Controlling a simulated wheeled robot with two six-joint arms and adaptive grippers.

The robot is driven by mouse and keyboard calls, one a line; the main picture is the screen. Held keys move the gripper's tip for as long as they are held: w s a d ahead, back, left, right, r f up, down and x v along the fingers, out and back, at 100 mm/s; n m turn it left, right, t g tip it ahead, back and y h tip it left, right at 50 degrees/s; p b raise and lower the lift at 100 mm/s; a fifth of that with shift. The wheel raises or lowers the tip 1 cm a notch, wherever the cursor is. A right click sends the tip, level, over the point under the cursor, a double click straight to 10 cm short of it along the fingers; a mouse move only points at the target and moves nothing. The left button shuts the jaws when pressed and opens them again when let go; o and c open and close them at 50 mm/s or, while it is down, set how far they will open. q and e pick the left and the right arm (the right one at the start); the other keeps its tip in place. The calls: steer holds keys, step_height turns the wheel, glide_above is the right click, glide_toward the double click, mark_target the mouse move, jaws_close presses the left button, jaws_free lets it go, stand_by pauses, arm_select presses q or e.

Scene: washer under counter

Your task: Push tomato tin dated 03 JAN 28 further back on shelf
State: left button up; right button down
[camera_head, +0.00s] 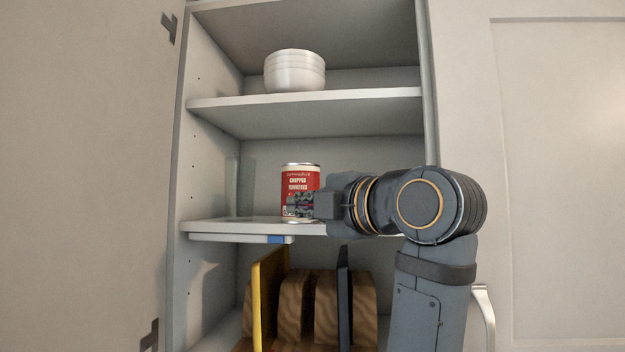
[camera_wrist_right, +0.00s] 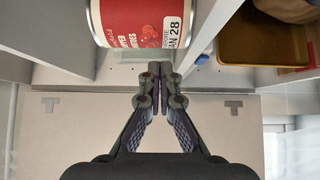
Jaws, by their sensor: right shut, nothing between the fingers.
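The tomato tin (camera_head: 300,181) stands upright on the middle shelf (camera_head: 215,225), with a red "chopped tomatoes" label. In the right wrist view the tin (camera_wrist_right: 137,22) shows a white date patch reading "JAN 28" in part; the day is not clear to me. My right gripper (camera_head: 297,206) is shut and empty, its fingertips in front of the tin's lower part. In the wrist view the shut fingertips (camera_wrist_right: 160,70) are close to the tin's label side; I cannot tell if they touch it. My left gripper is not in view.
Stacked white bowls (camera_head: 295,71) sit on the shelf above. Below stand a yellow board (camera_head: 268,295), wooden boards (camera_head: 327,310) and a dark board (camera_head: 344,295). An open cabinet door (camera_head: 80,180) is at left.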

mark_target(308, 224)
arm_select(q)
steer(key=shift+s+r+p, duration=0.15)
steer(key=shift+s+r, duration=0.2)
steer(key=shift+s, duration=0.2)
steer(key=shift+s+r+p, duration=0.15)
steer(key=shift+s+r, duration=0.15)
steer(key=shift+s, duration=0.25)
arm_select(e)
steer(key=shift+w+d, duration=0.3)
steer(key=shift+w, duration=0.6)
steer(key=w, duration=0.1)
steer(key=w+d, duration=0.1)
steer(key=w, duration=0.1)
steer(key=shift+w, duration=0.25)
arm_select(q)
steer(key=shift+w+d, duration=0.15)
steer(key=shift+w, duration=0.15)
arm_select(e)
steer(key=shift+s+a, duration=0.1)
steer(key=shift+a, duration=0.05)
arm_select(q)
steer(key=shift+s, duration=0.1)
